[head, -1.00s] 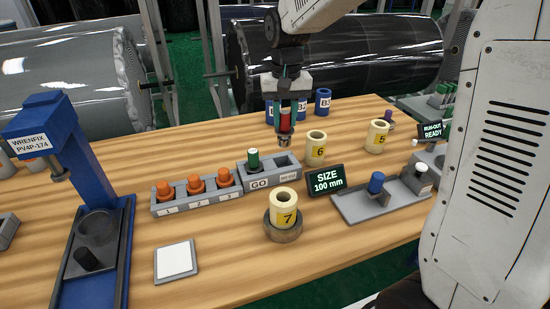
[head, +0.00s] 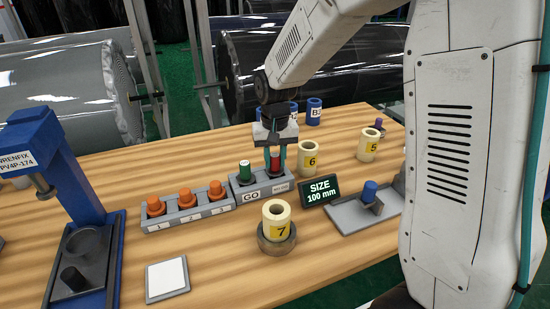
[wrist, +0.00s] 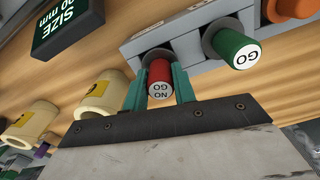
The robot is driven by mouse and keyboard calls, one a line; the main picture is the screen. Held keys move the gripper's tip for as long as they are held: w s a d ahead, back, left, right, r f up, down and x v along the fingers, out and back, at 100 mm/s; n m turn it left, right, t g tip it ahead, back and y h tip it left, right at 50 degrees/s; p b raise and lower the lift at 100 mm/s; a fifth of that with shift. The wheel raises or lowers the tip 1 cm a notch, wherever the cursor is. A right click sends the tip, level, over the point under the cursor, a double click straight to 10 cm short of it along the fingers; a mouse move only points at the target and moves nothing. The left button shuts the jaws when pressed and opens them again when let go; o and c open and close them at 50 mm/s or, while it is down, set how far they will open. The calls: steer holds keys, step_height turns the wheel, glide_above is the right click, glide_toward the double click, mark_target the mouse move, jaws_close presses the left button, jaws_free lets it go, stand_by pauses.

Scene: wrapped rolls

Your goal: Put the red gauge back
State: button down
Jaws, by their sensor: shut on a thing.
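The red gauge (head: 275,163) is held upright between the fingers of my gripper (head: 275,160), at the right slot of the grey GO gauge holder (head: 265,192). In the wrist view the red gauge (wrist: 159,78) shows its NO GO end between the teal fingers, and its far end meets the slot area of the holder (wrist: 185,48). How deep it sits in the slot I cannot tell. The green GO gauge (head: 245,171) stands in the holder's left slot.
Orange plugs (head: 186,198) stand in a numbered rack left of the holder. Cream roll 6 (head: 308,157) stands close on the right, and roll 7 (head: 277,220) sits on a round base in front. The SIZE 100 mm sign (head: 319,190) stands to the right.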

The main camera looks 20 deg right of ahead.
steer(key=shift+f, duration=0.2)
steer(key=c, duration=1.1)
jaws_free()
steer(key=shift+c, duration=0.2)
steer(key=shift+r, duration=0.15)
step_height(320, 180, up, 11)
steer(key=s+d+r+n, duration=0.1)
steer(key=s+r, duration=0.2)
steer(key=s, duration=0.5)
steer(key=s+d+r, duration=0.1)
steer(key=s+r, duration=0.2)
steer(key=s, duration=0.4)
steer(key=s+d+f+n+t, duration=0.1)
steer(key=s+f, duration=0.2)
steer(key=s, duration=1.2)
